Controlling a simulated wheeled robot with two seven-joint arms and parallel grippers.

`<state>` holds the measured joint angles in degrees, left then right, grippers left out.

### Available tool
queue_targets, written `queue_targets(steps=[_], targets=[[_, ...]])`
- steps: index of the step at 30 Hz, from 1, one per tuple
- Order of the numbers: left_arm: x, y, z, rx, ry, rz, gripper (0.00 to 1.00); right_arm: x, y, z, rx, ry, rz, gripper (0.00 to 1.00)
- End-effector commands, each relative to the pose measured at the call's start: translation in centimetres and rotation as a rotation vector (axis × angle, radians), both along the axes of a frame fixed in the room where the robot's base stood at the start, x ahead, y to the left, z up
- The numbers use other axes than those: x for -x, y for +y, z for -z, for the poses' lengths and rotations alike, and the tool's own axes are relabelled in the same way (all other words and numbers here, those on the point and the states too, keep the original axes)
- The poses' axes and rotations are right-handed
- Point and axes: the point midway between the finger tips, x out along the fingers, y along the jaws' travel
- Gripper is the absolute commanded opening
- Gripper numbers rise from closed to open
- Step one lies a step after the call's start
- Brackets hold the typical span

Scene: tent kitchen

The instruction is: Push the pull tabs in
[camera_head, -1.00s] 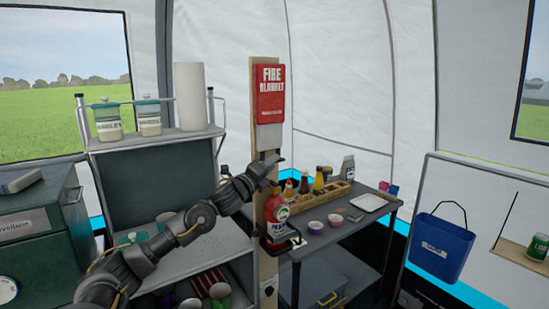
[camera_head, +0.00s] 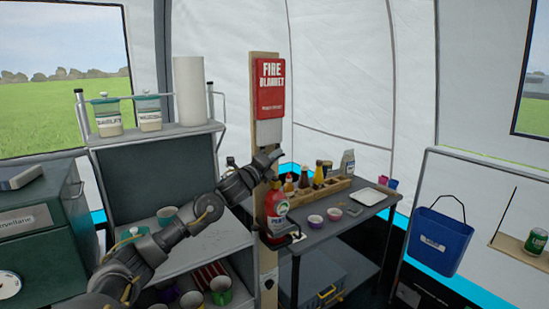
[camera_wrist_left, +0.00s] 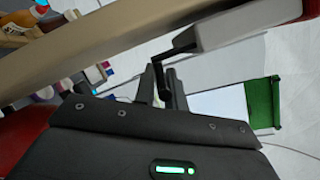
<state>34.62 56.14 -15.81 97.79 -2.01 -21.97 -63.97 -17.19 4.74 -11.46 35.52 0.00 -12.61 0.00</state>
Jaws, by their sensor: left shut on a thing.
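The red fire blanket case (camera_head: 270,88) hangs high on a wooden post (camera_head: 264,60). A white part (camera_head: 269,133) shows below the red case. In the left wrist view, this pale block (camera_wrist_left: 232,22) sits beside the post, and a black pull tab (camera_wrist_left: 183,45) bends out of its end. My left gripper (camera_head: 270,158) is just below the white part, in front of the post. In the left wrist view its fingers (camera_wrist_left: 163,88) are shut on the black tab. I cannot make out a second tab. My right gripper is not in view.
A red extinguisher (camera_head: 275,212) is on the post below my gripper. A shelf unit (camera_head: 160,136) stands left, and a side table (camera_head: 330,232) with bottles and bowls stands right. A blue bucket (camera_head: 441,240) hangs farther right.

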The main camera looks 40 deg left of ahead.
Motion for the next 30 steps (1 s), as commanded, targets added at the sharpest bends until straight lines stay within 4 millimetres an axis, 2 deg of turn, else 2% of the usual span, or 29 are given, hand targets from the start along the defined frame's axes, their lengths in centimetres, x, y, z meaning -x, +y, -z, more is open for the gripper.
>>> queue_targets(steps=[4, 7, 16, 26, 27, 30], targets=[[0.0, 0.0, -0.5, 0.0, -0.005, 0.001, 0.0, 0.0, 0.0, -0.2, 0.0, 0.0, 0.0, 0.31], [0.0, 0.0, -1.8, -0.001, -0.008, 0.002, 0.0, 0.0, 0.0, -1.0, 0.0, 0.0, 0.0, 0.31], [0.0, -0.1, -8.4, 0.0, -0.01, 0.003, 0.0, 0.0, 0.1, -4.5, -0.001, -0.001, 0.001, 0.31], [0.1, 0.0, -9.1, 0.003, -0.017, 0.001, 0.0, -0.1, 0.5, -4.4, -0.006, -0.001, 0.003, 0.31], [0.1, 0.0, -9.1, 0.003, -0.018, 0.001, 0.14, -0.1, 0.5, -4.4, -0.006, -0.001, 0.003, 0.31], [0.1, 0.1, -9.1, 0.003, -0.017, 0.0, 0.27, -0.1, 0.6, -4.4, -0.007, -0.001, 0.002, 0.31]])
